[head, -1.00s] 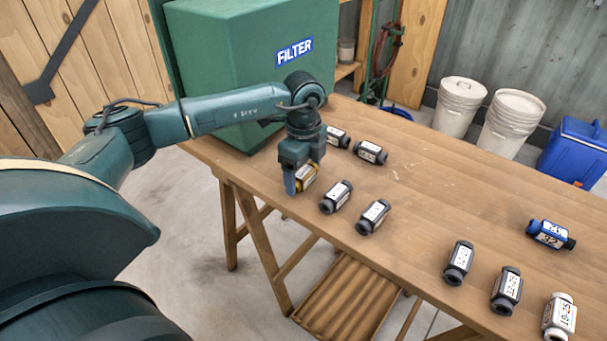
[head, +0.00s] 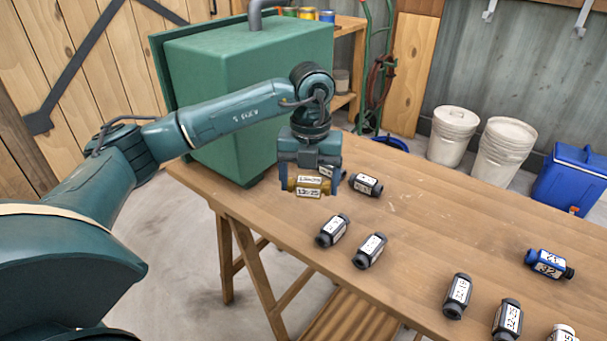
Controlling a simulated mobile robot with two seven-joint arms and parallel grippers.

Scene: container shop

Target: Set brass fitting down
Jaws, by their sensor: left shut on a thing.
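The brass fitting (head: 311,186) is a small golden piece with a white printed label. My left gripper (head: 311,188) is shut on it, with a finger at each end. The gripper points down over the back left part of the wooden table (head: 430,235). The fitting appears to be held above the table top, though the exact gap is hard to tell. A dark fitting just behind it is partly hidden by the gripper. My right gripper is not in view.
More dark ones, a blue one (head: 549,264) and a white one lie further right. A green filter box (head: 225,100) stands behind the arm. The table's middle is clear.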

